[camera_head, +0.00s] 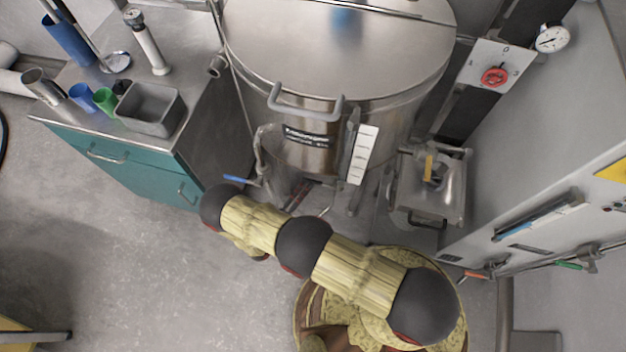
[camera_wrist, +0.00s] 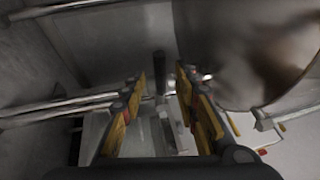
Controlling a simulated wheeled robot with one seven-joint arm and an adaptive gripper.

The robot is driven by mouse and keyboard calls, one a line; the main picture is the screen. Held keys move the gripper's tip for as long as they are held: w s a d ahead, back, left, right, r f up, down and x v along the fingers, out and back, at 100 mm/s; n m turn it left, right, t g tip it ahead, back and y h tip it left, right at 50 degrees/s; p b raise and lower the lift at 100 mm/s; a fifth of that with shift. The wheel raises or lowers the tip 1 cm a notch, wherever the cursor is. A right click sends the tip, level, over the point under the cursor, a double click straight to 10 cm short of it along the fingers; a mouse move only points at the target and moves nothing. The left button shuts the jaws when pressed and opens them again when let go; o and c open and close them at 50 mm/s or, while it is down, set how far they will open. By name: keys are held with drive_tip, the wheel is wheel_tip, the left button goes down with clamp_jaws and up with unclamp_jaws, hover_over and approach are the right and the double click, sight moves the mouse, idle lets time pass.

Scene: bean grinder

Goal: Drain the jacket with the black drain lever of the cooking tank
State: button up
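The cooking tank (camera_head: 340,60) is a large round steel vessel with a lid and a front handle in the head view. Its curved metal side appears to fill the upper right of the wrist view (camera_wrist: 245,45). My gripper (camera_wrist: 160,80) is open, with yellow pads on both fingers. A dark upright bar (camera_wrist: 160,68), possibly the black drain lever, shows between the fingertips or just beyond them. I cannot tell whether they touch it. In the head view my arm reaches left in front of the tank, and the gripper is hidden.
Pipes (camera_wrist: 60,108) run across the left of the wrist view. Small valves with red and yellow handles (camera_wrist: 265,122) sit to the right. A blue-handled valve (camera_head: 240,180) is at the tank's lower left. A teal cabinet (camera_head: 130,165) stands left; grey floor (camera_head: 150,260) is open in front.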

sight(312, 181)
drive_tip(key=shift+b+x, duration=0.35)
drive_tip(key=shift+x, duration=1.6)
drive_tip(key=shift+c, duration=0.4)
clamp_jaws()
